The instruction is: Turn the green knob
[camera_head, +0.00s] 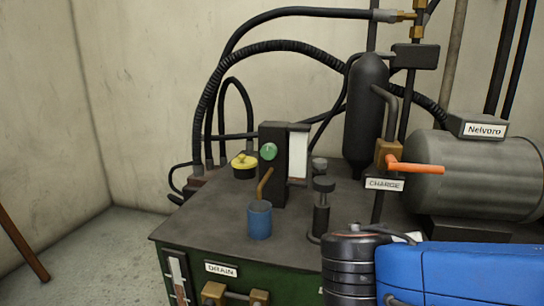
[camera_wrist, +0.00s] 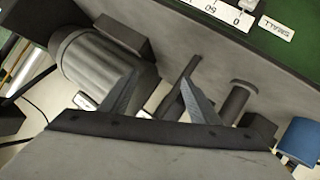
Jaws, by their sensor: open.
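The green knob (camera_head: 268,151) is round and sits on the front face of an upright black box (camera_head: 272,185) on the bench, left of a white panel. I cannot make out the knob in the wrist view. My gripper (camera_wrist: 160,76) shows in the wrist view with its two fingers spread apart and nothing between them. It is apart from the knob. The head view shows only my blue and dark arm at the lower right, and the gripper is hidden there.
A blue cup (camera_head: 259,220) stands below the box, also at the wrist view's right edge (camera_wrist: 300,141). A yellow knob (camera_head: 244,164) is left of the box. A dark valve (camera_head: 322,200), an orange lever (camera_head: 415,168) and a grey tank (camera_head: 475,172) stand to the right.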

